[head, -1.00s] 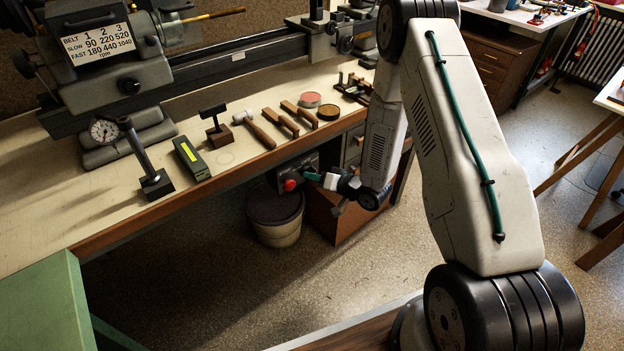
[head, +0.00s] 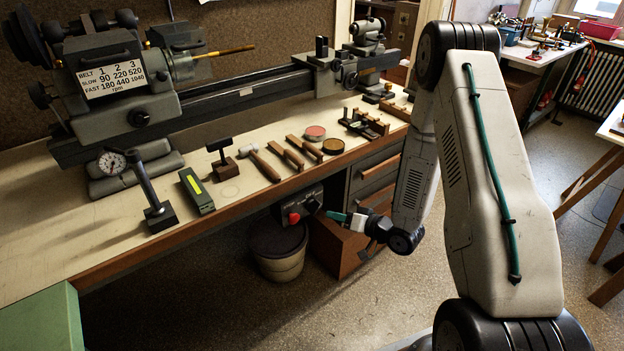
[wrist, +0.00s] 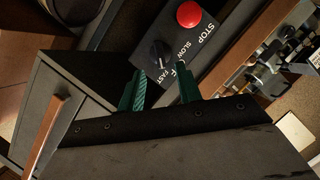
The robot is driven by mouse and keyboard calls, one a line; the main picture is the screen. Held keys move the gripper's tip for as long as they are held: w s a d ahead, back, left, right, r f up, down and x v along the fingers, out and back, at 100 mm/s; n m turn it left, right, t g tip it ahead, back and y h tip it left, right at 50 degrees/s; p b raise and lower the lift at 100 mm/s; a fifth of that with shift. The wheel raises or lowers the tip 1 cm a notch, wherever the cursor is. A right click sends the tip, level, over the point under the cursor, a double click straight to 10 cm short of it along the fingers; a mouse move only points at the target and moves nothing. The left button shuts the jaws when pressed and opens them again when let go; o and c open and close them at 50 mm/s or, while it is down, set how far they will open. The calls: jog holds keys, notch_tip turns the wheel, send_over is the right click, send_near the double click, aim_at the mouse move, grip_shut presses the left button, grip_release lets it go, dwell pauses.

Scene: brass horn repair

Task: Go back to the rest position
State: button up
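My gripper (head: 334,215) is in front of the lathe bench's front edge, at the height of the control box under the bench top. In the wrist view its two green fingers (wrist: 160,82) stand apart with nothing between them. The control box (wrist: 190,45) shows just beyond the fingertips, with a red stop button (wrist: 189,14) and a black slow/fast knob (wrist: 161,54). In the head view the red button (head: 294,218) is left of the gripper. I cannot tell the exact gap to the box.
Drawers (head: 372,180) and a bin (head: 279,250) stand below. Open floor (head: 360,310) lies in front.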

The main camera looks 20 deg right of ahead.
jog(key=s+d+f+g+h, duration=0.4)
jog(key=f, duration=0.3)
jog(key=s+d+r+n+g+h, duration=0.1)
jog(key=s+d+r+g+h, duration=0.45)
jog(key=r, duration=0.25)
jog(key=s+a+r, duration=0.4)
jog(key=s+r, duration=0.3)
jog(key=r, duration=0.4)
jog(key=s+a+r+g+y, duration=0.1)
jog(key=s+a+r, duration=0.3)
jog(key=s+r, duration=0.3)
jog(key=s+a+r, duration=0.4)
jog(key=s+r, duration=0.3)
jog(key=r, duration=1)
jog(key=shift+s+n, duration=0.4)
